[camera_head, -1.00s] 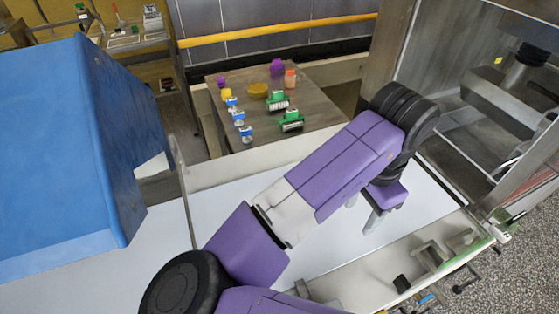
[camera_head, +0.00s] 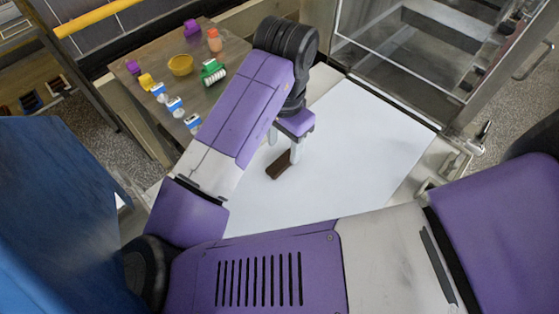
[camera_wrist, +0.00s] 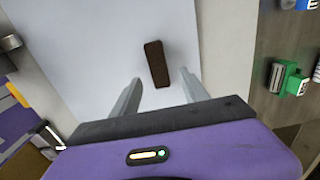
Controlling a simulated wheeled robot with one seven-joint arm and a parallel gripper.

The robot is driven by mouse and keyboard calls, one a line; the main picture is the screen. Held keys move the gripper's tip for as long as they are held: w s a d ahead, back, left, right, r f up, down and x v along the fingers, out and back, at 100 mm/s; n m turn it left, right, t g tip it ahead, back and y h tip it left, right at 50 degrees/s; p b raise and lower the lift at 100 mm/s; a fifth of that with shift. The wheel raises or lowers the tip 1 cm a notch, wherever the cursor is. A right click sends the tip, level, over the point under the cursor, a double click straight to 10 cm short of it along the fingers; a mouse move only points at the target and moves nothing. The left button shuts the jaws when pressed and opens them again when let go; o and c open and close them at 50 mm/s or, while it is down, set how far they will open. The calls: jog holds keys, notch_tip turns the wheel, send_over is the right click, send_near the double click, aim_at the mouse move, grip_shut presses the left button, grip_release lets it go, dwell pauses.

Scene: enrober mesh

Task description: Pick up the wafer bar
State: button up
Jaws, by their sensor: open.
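The wafer bar is a small dark brown block (camera_head: 279,166) lying flat on the white surface (camera_head: 350,170) in the head view.
A blue housing (camera_head: 60,210) stands at the left. The white surface right of the bar is clear.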

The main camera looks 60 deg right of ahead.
aim_at(284, 160)
jog(key=shift+s+f, duration=0.1)
jog(key=shift+f, duration=2.2)
jog(key=c, duration=1.1)
